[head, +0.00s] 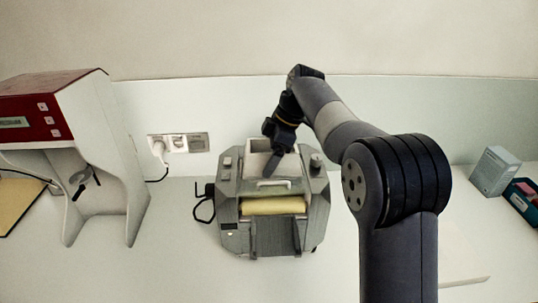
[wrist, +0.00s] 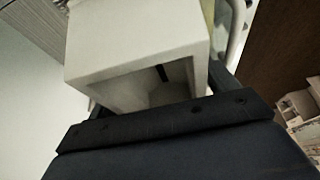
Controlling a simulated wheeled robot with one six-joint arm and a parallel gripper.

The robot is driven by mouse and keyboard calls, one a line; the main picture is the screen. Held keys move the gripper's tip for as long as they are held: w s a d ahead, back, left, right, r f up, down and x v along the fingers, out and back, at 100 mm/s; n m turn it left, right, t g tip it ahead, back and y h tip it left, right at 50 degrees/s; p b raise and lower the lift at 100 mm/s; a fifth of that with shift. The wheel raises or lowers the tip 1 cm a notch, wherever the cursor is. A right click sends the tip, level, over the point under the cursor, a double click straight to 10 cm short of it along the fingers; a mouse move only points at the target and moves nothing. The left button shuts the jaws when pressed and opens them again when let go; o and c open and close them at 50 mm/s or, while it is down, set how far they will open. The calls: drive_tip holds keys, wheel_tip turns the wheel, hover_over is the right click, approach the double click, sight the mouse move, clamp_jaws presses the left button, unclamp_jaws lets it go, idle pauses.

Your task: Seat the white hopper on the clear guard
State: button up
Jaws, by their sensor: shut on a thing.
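The white hopper (wrist: 135,45) is a square, open-ended box that fills the upper middle of the wrist view, with its dark inner opening towards me. In the head view the hopper (head: 258,160) sits at the top of the grey mill (head: 232,213), behind the yellow roller. My gripper (head: 272,160) is shut on the hopper, with a finger in front of its face. The clear guard (head: 273,184) appears as a pale strip with a handle just above the roller. I cannot tell whether the hopper touches the guard, as their contact is hidden.
A red and white machine (head: 95,130) stands at the left, beside a wall socket (head: 178,143). A grey box (head: 494,171) and a dark blue tray (head: 523,200) with items lie at the far right. The counter between mill and red machine is mostly clear.

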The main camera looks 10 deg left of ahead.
drive_tip(key=shift+f, duration=0.15)
drive_tip(key=o, duration=1.1)
drive_tip(key=v, duration=1)
drive_tip(key=shift+d+r, duration=0.2)
drive_tip(key=shift+r, duration=0.15)
drive_tip(key=shift+f, duration=0.1)
drive_tip(key=x, duration=1)
drive_tip(key=shift+a+f, duration=0.2)
drive_tip(key=shift+f, duration=0.05)
drive_tip(key=shift+r, duration=0.15)
